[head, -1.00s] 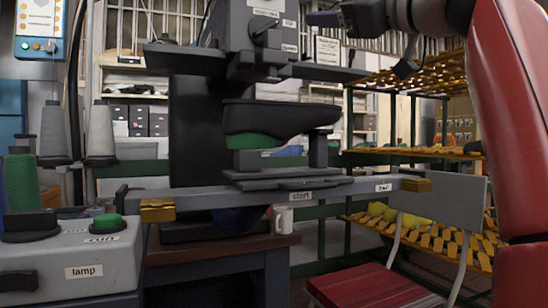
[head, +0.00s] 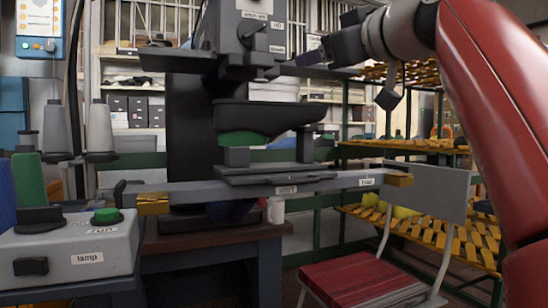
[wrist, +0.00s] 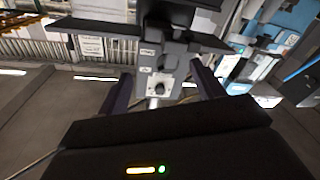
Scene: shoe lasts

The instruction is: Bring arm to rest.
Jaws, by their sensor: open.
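My arm is the red and grey one at the right of the head view. My gripper (head: 305,60) is up at the top, beside the right side of the dark press machine (head: 195,120). In the wrist view my gripper (wrist: 160,90) shows two dark fingers set wide apart with nothing held between them. The machine's grey head (wrist: 165,62) fills the space beyond the fingers. Whether the gripper touches the machine cannot be told.
A grey bar with brass ends (head: 225,192) crosses the machine's front. A control box (head: 75,250) with a green button stands at left. A red-seated chair (head: 362,282) stands at lower right. Shelves of yellow lasts (head: 410,228) stand behind it. A white mug (head: 276,209) is behind the bar.

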